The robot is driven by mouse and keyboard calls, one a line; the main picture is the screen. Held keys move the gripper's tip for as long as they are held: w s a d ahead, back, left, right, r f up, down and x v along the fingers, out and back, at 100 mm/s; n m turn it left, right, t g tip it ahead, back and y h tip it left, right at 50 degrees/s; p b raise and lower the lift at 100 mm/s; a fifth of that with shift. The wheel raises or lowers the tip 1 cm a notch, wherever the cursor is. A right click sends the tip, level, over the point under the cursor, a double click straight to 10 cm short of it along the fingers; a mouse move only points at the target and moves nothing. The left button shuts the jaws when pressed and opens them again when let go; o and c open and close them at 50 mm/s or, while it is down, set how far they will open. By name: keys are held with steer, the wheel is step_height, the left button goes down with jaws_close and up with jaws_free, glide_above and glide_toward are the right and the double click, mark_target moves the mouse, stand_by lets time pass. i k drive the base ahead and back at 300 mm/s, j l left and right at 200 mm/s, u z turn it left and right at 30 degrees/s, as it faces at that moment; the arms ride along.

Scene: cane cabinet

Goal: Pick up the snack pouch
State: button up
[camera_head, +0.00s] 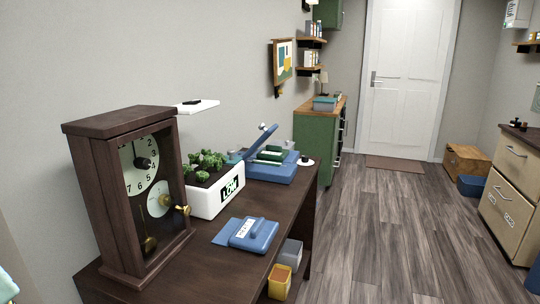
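I cannot pick out the snack pouch for certain. A blue item with a white label (252,233) lies flat on the dark wooden cabinet top, near its front edge. My gripper is not in view.
A tall pendulum clock (125,190) stands at the left of the dark cabinet top (204,262). A white planter (215,195) and a blue hinged device (268,169) stand behind. The wooden floor (385,230) to the right is open, bounded by light drawers (510,195).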

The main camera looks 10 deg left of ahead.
mark_target(272, 155)
steer(key=i+l+u, duration=0.2)
steer(key=l, duration=0.4)
steer(key=l+u, duration=0.25)
steer(key=l, duration=0.3)
steer(key=i+l+u, duration=0.15)
steer(key=l, duration=0.2)
steer(key=i+l+u, duration=0.15)
steer(key=l, duration=0.25)
steer(key=i+l+u, duration=0.15)
steer(key=l, duration=0.25)
steer(key=i+l+u, duration=0.1)
steer(key=i+l, duration=0.15)
steer(key=i+l+u, duration=0.15)
steer(key=l, duration=0.3)
steer(key=i+l+u, duration=0.1)
steer(key=i+l, duration=0.15)
steer(key=l, duration=0.15)
steer(key=i+l, duration=0.25)
steer(key=i+l+u, duration=0.1)
steer(key=i+l, duration=0.15)
steer(key=l, duration=0.25)
steer(key=i+j, duration=0.35)
